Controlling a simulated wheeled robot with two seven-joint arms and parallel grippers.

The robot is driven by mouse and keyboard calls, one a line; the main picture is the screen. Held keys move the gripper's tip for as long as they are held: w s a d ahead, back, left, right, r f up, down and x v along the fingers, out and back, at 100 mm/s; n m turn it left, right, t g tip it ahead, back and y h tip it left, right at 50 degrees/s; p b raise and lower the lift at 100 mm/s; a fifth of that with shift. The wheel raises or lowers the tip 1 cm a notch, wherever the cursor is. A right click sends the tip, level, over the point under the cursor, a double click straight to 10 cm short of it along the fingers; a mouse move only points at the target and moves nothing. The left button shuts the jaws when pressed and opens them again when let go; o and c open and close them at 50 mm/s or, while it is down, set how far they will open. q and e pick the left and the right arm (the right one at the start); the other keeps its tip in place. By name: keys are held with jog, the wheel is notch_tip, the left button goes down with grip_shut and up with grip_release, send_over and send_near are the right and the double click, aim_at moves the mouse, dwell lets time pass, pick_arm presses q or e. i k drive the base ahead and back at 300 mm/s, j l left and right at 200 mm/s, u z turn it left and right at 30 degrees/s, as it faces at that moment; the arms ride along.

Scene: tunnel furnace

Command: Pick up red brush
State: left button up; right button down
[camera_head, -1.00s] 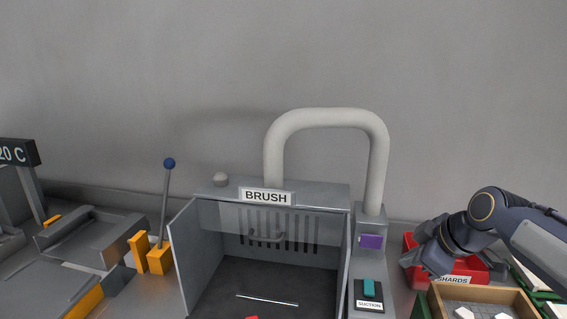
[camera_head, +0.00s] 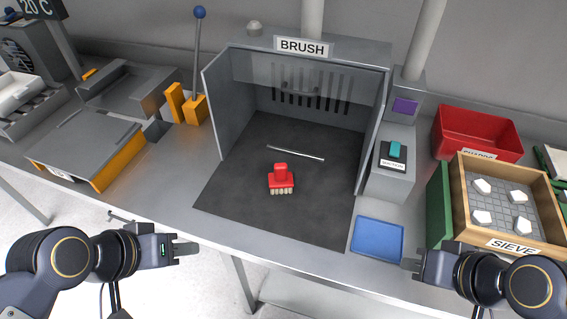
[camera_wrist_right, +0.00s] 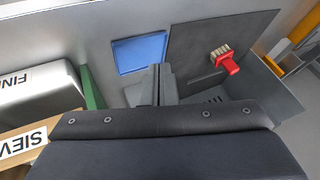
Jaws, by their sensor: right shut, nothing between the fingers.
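The red brush (camera_head: 281,179) lies on the dark floor of the booth labelled BRUSH, its pale bristles toward the front edge. It also shows in the right wrist view (camera_wrist_right: 225,61), apart from the gripper. My right gripper (camera_head: 408,262) is shut and empty, near the front edge of the bench by the blue mat. In the right wrist view its fingers (camera_wrist_right: 155,85) are together beside the blue mat. My left gripper (camera_head: 193,248) is in front of the bench, left of the booth, with nothing seen in it; its fingers' gap is not clear.
A thin pale rod (camera_head: 296,153) lies behind the brush. The booth's side walls (camera_head: 372,135) flank it; its front is open. A blue mat (camera_head: 377,239), a suction switch box (camera_head: 392,176), a wooden sieve (camera_head: 463,203) and a red bin (camera_head: 477,136) stand to the right.

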aim_at(281, 178)
jog(key=i+j, duration=0.1)
jog(key=j, duration=1.55)
jog(key=i+z, duration=0.05)
